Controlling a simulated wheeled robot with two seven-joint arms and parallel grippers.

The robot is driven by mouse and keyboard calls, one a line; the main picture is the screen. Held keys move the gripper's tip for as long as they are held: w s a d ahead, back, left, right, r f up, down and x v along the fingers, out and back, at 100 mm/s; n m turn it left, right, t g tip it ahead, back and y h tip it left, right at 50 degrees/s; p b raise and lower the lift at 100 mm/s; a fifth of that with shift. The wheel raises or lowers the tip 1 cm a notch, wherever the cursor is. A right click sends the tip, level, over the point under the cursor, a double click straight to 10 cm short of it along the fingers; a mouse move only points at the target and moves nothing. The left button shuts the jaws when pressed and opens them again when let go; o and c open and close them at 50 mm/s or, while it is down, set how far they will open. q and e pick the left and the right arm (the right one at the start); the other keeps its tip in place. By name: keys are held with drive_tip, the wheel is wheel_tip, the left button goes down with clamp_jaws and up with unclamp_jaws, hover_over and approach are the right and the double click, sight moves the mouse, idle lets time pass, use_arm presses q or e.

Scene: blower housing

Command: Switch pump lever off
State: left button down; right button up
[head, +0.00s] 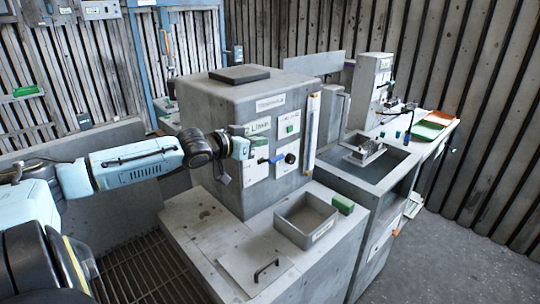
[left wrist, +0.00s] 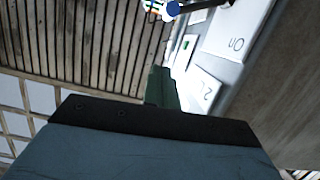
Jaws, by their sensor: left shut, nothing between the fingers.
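The pump lever (head: 276,159) is a short blue-tipped handle on the front panel of a grey concrete-look housing (head: 215,110). In the left wrist view the lever (left wrist: 174,8) shows at the top edge as a blue knob on a dark rod, partly cut off. My right gripper is not in view.
Below stand an open grey tray (head: 303,230) and a green block (head: 343,204).

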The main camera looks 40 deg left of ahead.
sight(271, 160)
use_arm(q)
drive_tip(key=shift+x, duration=2.05)
drive_tip(key=shift+d+f+p, duration=0.2)
drive_tip(key=shift+f+p, duration=0.2)
drive_tip(key=shift+f, duration=1.6)
drive_tip(key=shift+d, duration=0.1)
drive_tip(key=shift+d+f+m+p, duration=0.15)
drive_tip(key=shift+f+m+p, duration=0.05)
drive_tip(key=shift+m+p, duration=0.1)
